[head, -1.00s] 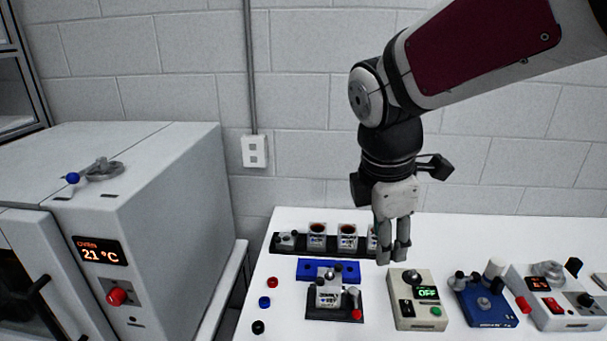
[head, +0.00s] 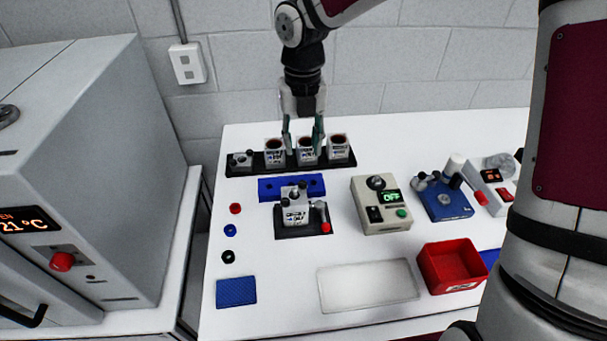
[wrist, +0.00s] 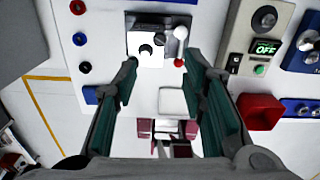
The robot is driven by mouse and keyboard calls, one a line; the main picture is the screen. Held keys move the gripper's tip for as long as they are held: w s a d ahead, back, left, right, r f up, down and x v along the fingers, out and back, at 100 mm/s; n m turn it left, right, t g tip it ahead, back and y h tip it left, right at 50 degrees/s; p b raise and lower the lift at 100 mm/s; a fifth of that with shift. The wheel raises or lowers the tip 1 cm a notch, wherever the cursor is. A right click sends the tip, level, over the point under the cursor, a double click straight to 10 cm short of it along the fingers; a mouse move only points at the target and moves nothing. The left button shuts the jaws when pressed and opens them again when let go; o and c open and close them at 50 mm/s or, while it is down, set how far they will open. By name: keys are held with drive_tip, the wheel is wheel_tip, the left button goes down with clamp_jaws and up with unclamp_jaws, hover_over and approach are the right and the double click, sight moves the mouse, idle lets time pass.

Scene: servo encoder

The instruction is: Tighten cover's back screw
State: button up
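The servo unit (head: 296,213) is a pale block in a black fixture (head: 290,233) with a red-tipped lever at its right. Its top shows dark screw heads (head: 302,187); I cannot tell how far in they sit. The wrist view shows the block's white top (wrist: 148,58) with one dark round spot and a dark piece behind it. My gripper (head: 303,140) points down, with its green-padded fingers spread. It appears above and behind the unit, in front of the row of cups in the picture. In the wrist view my gripper (wrist: 159,72) is open, with nothing gripped.
A black rack with cups (head: 307,150) stands at the back, a blue holder (head: 291,188) before it. A beige OFF box (head: 381,205) and a blue fixture (head: 442,199) stand right. A red bin (head: 452,267) and a pale mat (head: 368,285) lie in front. The oven (head: 75,180) is left.

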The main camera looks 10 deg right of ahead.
sight(303, 183)
wheel_tip(303, 183, down, 11)
drive_tip(key=shift+f+p, duration=0.1)
drive_tip(key=shift+p, duration=0.3)
clamp_jaws()
